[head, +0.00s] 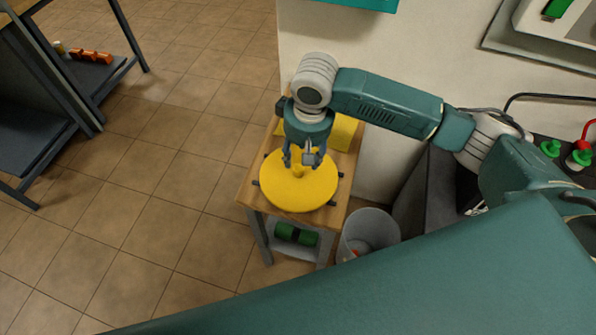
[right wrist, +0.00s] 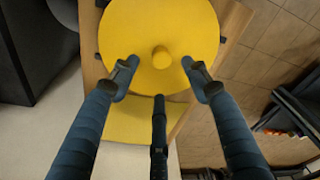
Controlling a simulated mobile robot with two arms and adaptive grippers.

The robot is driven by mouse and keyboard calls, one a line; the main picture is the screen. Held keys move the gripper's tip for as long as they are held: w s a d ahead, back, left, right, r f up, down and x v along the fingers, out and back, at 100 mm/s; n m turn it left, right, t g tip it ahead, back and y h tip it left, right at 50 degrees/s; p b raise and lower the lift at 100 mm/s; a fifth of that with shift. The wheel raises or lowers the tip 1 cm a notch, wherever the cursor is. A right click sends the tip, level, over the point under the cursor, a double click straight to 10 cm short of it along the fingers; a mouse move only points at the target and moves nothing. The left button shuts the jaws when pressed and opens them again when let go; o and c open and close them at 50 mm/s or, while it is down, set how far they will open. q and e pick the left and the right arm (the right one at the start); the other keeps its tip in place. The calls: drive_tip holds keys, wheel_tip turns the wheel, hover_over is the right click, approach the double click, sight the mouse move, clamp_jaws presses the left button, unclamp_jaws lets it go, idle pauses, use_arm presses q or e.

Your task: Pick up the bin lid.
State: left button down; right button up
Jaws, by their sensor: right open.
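The bin lid (head: 290,192) is a round yellow disc with a small knob at its centre, lying flat on a small wooden-topped table (head: 254,192). Its knob (right wrist: 161,57) shows clearly in the right wrist view. My right gripper (head: 302,157) points down over the lid, close to the knob. Its fingers (right wrist: 161,78) are spread and empty. In the right wrist view the knob lies beyond the fingertips, between the two outer ones; I cannot tell the exact height gap. My left gripper is not in view.
Dark pegs stand around the lid's edge. A flat yellow piece (head: 344,131) lies behind it on the table. A green roll (head: 296,235) sits on the shelf below. A grey bin (head: 369,228) stands right of the table. A wall is close behind; floor at left is clear.

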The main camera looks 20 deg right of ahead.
sight(299, 168)
drive_tip(key=f, duration=0.6)
drive_tip(key=shift+w+a+f+p, duration=0.25)
drive_tip(key=shift+w+f+p, duration=0.1)
drive_tip(key=shift+w+p, duration=0.05)
clamp_jaws()
